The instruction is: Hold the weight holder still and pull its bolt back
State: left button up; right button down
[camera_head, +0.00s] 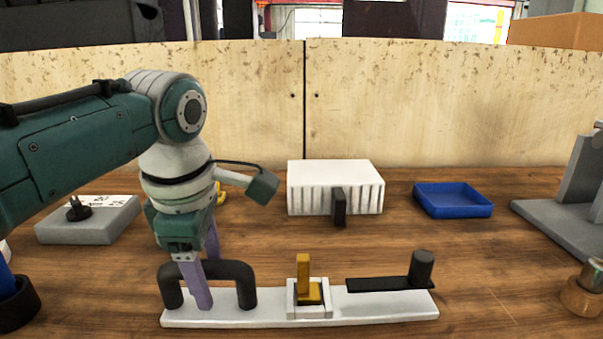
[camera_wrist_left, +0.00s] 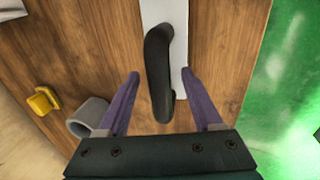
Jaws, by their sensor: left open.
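The weight holder is a long white plate (camera_head: 385,309) lying on the wooden table, with a black arched handle (camera_head: 246,285) at its left end. A gold upright piece in a small white bracket (camera_head: 303,275) stands mid-plate. At the right end lies a flat black bar with a round black knob (camera_head: 422,268); I cannot tell which part is the bolt. My left gripper (camera_head: 208,282) points down at the handle, its purple fingers open on either side of the bar. In the left wrist view the handle (camera_wrist_left: 158,70) lies between the fingertips, with gaps visible. My right gripper is not in view.
Behind the plate stand a white ribbed box (camera_head: 320,175) and a blue tray (camera_head: 453,201). A grey block (camera_head: 100,225) is at the left, a grey fixture (camera_head: 560,215) at the right. A wooden panel (camera_head: 400,100) closes off the back. The table's front right is mostly clear.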

pick_arm(q)
notch_tip(320, 180, up, 12)
jog(key=s, duration=0.2)
jog(key=shift+s, duration=0.2)
jog(key=shift+f, duration=0.1)
dwell(0.3)
